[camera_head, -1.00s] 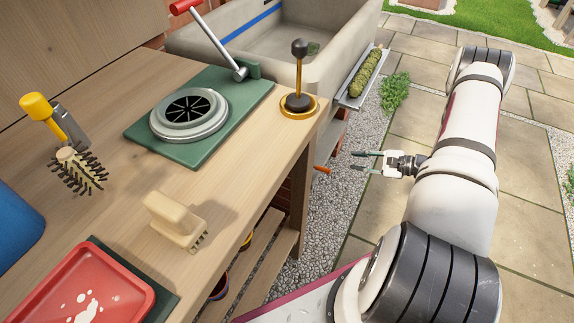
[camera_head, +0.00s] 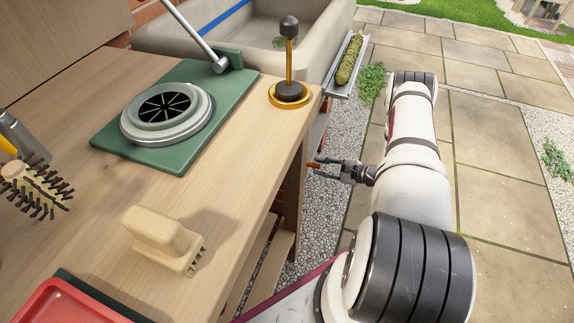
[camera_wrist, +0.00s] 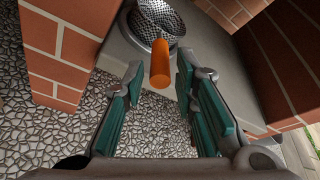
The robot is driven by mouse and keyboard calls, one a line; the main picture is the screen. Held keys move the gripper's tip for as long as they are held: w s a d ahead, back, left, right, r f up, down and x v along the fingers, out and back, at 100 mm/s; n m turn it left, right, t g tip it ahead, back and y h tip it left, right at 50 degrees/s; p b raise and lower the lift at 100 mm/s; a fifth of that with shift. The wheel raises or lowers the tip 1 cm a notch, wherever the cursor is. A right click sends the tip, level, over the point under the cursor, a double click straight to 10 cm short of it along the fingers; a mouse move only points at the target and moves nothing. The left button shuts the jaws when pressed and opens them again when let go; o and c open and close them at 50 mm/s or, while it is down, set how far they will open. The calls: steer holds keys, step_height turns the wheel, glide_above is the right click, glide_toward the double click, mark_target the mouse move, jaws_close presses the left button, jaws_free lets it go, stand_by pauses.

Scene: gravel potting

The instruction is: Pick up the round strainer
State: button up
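The round strainer (camera_wrist: 157,20) shows at the top of the wrist view, a wire-mesh bowl with a metal rim and an orange handle (camera_wrist: 160,62) pointing toward me. The bowl rests on or over a grey slab between brick supports; its far edge is cut off. My gripper (camera_wrist: 160,80) is open, with a teal-padded finger on each side of the handle's line. The handle's near end appears between the fingertips; I see no contact. In the head view, my gripper (camera_head: 320,168) is beside the worktop's right edge, with a bit of orange handle at its tips.
The wooden worktop (camera_head: 240,140) and its leg stand left of my gripper. A stone sink (camera_head: 265,38) is behind, with a narrow tray (camera_head: 344,85) on its side. Brick pillars (camera_wrist: 68,50) flank the strainer. Gravel (camera_wrist: 50,120) lies below; paving (camera_head: 490,150) is open at right.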

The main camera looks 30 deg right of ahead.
mark_target(309, 163)
steer(key=b+x, duration=0.1)
steer(key=x, duration=0.1)
steer(key=b+x, duration=0.1)
steer(key=x, duration=0.2)
steer(key=shift+a+r, duration=0.25)
jaws_close()
steer(key=shift+r, duration=0.1)
